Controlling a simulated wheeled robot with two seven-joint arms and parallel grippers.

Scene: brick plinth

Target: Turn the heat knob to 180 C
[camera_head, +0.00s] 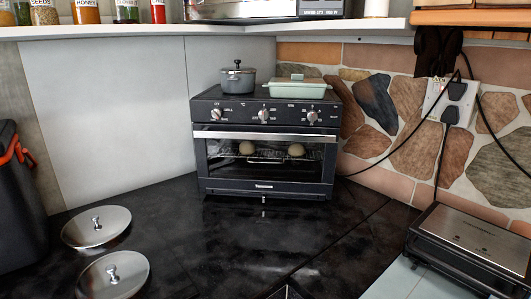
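A black toaster oven (264,155) stands on the dark counter in the middle of the head view. Its front panel carries three silver knobs in a row: a left knob (216,114), a middle knob (263,115) and a right knob (312,116). The markings around them are too small to read, so I cannot tell which is the heat knob or its setting. The oven door (265,186) is closed, with a silver handle (264,135) below the knobs. Two round pale items show on the rack behind the glass. Neither of my grippers is in view.
A grey pot (238,80) and a pale green dish (297,89) sit on the oven. Two metal lids (113,276) lie at the left. A contact grill (470,245) stands at the right. The counter in front is mostly clear.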

